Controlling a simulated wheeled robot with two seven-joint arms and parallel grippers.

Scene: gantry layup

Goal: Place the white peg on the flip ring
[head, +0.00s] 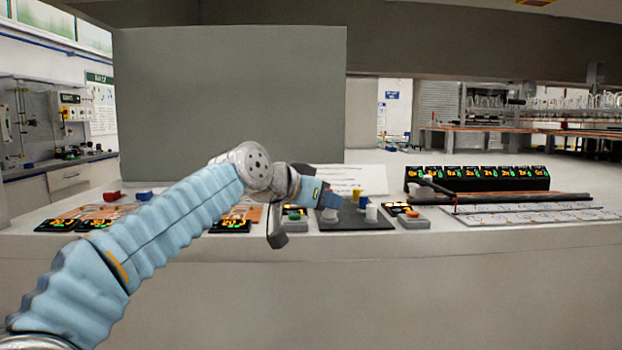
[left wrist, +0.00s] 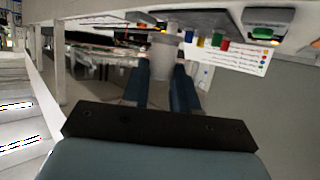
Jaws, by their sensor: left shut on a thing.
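My left gripper (head: 332,204) reaches over the dark mat (head: 350,222) on the counter. Its blue fingers also show in the left wrist view (left wrist: 160,88), shut on a white peg (left wrist: 162,58). I cannot make out the flip ring with certainty. My right gripper is not in view.
Yellow (head: 357,193) and blue (head: 363,202) pieces stand close behind the white cylinder. A grey box with a red-orange button (head: 413,220) is to the right, and one with a green button (head: 294,216) to the left. A black display row (head: 478,180) stands farther right.

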